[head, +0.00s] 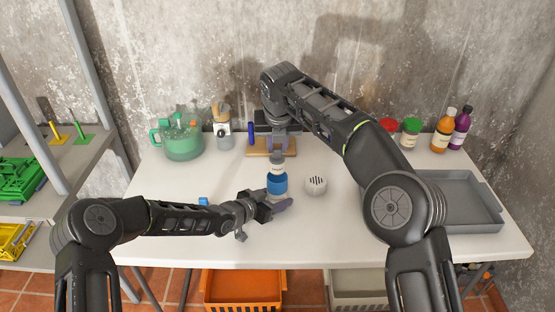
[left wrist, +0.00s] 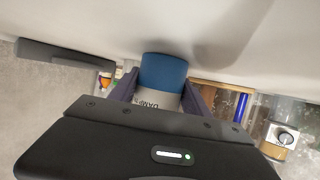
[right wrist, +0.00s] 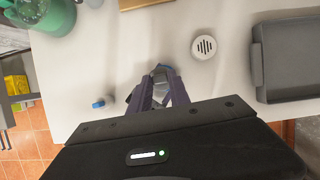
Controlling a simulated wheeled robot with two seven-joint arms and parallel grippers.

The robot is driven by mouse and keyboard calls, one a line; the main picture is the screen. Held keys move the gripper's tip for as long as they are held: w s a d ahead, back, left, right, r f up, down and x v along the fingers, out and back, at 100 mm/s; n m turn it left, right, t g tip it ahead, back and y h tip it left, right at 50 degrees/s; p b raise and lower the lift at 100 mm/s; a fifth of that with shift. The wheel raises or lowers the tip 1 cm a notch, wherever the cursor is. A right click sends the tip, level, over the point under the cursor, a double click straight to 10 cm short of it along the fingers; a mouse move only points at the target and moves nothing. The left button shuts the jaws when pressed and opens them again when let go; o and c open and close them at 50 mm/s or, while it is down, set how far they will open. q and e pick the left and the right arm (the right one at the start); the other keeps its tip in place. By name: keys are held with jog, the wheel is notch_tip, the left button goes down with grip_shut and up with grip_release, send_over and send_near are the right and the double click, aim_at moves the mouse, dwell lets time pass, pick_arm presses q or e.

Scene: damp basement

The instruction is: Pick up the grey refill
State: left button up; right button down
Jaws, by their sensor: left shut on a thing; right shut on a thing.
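A blue container (head: 277,184) with a pale band stands upright on the white table. In the left wrist view the container (left wrist: 164,72) sits between the fingers, and the band reads "DAMP". My left gripper (head: 276,205) is shut on it from the front. The grey refill (head: 278,157) appears as a short grey piece just above the container. My right gripper (head: 279,145) points down from above and is shut on it. In the right wrist view the fingers (right wrist: 160,78) hide most of it. I cannot tell whether the refill touches the container.
A round white slotted cap (head: 316,185) lies right of the container. A small blue piece (head: 203,201) lies left. A grey tray (head: 485,228) fills the right side.

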jog(key=shift+r, duration=0.8)
pick_arm(q)
jog(key=o, duration=1.6)
jog(key=v, duration=1.2)
jog(key=shift+d+r, duration=0.1)
